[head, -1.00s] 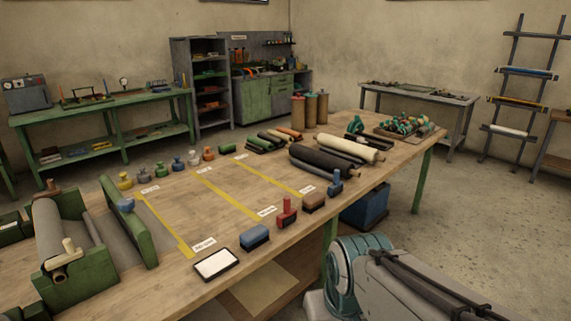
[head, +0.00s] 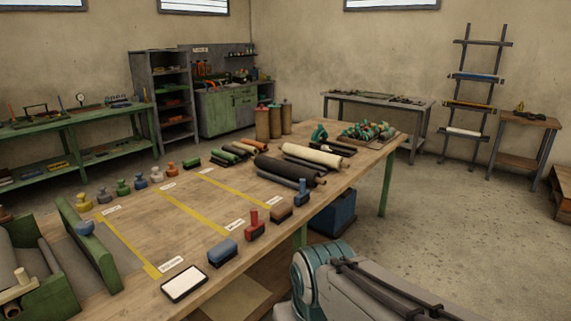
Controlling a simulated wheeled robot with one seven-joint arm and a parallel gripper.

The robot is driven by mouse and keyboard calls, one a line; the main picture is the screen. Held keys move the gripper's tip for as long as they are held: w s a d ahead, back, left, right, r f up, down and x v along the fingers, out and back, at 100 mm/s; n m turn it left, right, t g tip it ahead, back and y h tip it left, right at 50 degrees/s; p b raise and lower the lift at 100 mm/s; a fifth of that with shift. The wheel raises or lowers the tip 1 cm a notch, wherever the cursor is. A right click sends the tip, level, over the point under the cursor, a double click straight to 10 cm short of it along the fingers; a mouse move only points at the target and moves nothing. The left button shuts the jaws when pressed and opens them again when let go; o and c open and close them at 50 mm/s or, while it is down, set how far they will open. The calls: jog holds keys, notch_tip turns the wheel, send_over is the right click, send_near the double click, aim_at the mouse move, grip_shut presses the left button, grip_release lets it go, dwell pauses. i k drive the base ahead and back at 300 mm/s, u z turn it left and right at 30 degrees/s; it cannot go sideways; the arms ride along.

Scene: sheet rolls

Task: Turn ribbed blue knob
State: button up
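A blue-handled stamp (head: 302,188) stands at the table's right edge, and a small blue knob-shaped piece (head: 141,180) stands in the row at the back left. My gripper is not in view; only part of my arm shows at the lower right.
The wooden table (head: 150,215) has yellow tape strips, stamps along its front edge, a white-topped pad (head: 184,283) and several dark and pale rolls (head: 287,170). A blue bin (head: 333,218) stands beneath it. The floor at right is open.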

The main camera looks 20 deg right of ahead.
aim_at(84, 227)
jog(key=u, duration=1)
jog(key=i, duration=1.55)
jog(key=u, duration=0.15)
